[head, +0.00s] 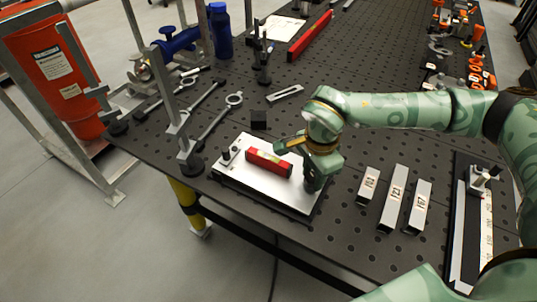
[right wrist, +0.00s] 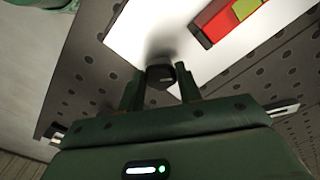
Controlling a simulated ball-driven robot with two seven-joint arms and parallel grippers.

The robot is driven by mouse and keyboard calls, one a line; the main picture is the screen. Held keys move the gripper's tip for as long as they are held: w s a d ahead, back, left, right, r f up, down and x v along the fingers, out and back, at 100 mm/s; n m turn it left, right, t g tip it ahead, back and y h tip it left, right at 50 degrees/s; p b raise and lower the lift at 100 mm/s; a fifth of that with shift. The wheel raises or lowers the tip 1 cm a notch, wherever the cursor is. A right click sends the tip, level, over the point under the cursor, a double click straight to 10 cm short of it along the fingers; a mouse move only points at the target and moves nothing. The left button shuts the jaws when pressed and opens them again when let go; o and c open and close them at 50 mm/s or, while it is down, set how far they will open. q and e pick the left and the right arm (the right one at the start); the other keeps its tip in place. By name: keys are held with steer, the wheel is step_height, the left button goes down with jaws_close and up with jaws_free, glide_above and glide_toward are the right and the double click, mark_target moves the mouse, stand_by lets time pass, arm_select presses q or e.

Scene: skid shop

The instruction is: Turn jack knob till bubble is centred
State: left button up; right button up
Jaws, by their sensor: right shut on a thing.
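A red level (head: 268,162) with a yellow-green vial lies on a pale metal plate (head: 238,174) on the dark perforated table. The level also shows in the right wrist view (right wrist: 222,20), at the top; the bubble is too small to read. My right gripper (head: 312,182) is at the right end of the plate. In the right wrist view its two fingers (right wrist: 160,88) are shut on a dark round knob (right wrist: 160,75) at the plate's edge. The knob is mostly hidden by the gripper in the head view. My left gripper is not in view.
Three labelled metal blocks (head: 393,198) stand right of the plate. A dark tray with a ruler-like strip (head: 470,225) lies farther right. Clamps (head: 185,130) and wrenches (head: 222,115) lie at left.

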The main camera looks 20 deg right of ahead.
steer(key=shift+s+f, duration=0.2)
steer(key=shift+s, duration=0.05)
stand_by(0.4)
steer(key=m+p, duration=0.1)
steer(key=m, duration=0.1)
steer(key=shift+r+m, duration=0.1)
steer(key=shift+m, duration=1.2)
steer(key=shift+f, duration=0.2)
